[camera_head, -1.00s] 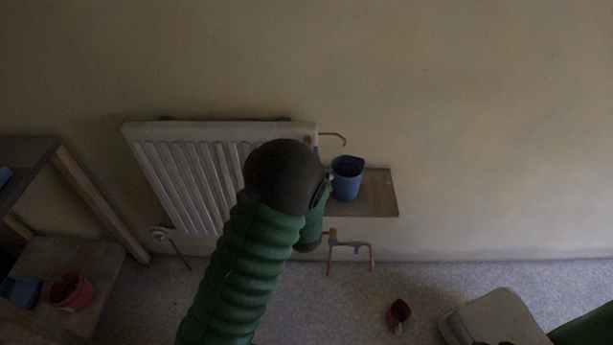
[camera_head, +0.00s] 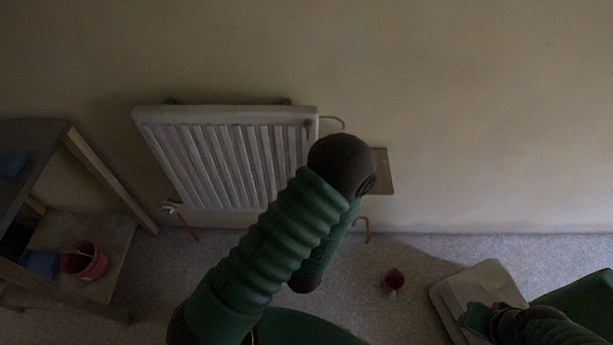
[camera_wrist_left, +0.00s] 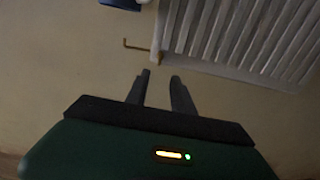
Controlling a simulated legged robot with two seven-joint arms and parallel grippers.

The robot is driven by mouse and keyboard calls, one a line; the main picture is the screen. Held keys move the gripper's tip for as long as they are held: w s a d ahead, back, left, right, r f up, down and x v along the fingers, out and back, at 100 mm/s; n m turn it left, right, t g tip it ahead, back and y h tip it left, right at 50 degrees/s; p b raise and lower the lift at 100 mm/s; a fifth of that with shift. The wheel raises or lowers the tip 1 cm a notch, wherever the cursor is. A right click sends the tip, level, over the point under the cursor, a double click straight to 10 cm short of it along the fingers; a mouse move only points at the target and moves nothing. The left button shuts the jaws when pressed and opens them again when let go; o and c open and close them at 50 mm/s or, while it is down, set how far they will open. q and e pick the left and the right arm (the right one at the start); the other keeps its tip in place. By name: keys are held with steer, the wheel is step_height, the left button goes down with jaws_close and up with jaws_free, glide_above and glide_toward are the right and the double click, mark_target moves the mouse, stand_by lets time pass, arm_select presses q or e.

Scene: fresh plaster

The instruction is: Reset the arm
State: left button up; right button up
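My left arm (camera_head: 270,240) is green with a dark joint and rises in front of the radiator in the head view. Its gripper is hidden there behind the arm. In the left wrist view my left gripper (camera_wrist_left: 160,76) shows two dark fingers apart, with nothing between them. The radiator (camera_wrist_left: 245,35) and a copper pipe (camera_wrist_left: 136,46) lie beyond the fingertips. My right arm (camera_head: 545,326) is at the lower right of the head view, over a pale box-like thing; its fingertips cannot be made out.
The white radiator (camera_head: 225,155) hangs on the wall, with a small wooden shelf (camera_head: 383,172) beside it, mostly covered by my arm. A blue thing (camera_wrist_left: 120,3) is cut off by the wrist view's top edge. A red mug (camera_head: 392,281), pale box (camera_head: 447,295) and red bucket (camera_head: 86,262) are lower down.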

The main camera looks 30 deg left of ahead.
arm_select(q)
steer(key=w+d+f+m+g+h, duration=0.1)
steer(key=w+d+f+g+h, duration=0.2)
steer(key=d+f+g+h, duration=0.3)
steer(key=s+d+r+m+g+h, duration=0.1)
steer(key=s+r+m+g, duration=0.1)
steer(key=s, duration=0.5)
steer(key=s+d+r+m+g+h, duration=0.1)
steer(key=s+r+m+g+h, duration=0.1)
steer(key=s, duration=0.4)
steer(key=m+g, duration=0.1)
steer(key=g, duration=0.1)
steer(key=shift+s+r+g+h, duration=0.2)
steer(key=shift+s+g+h, duration=0.1)
steer(key=shift+s, duration=0.1)
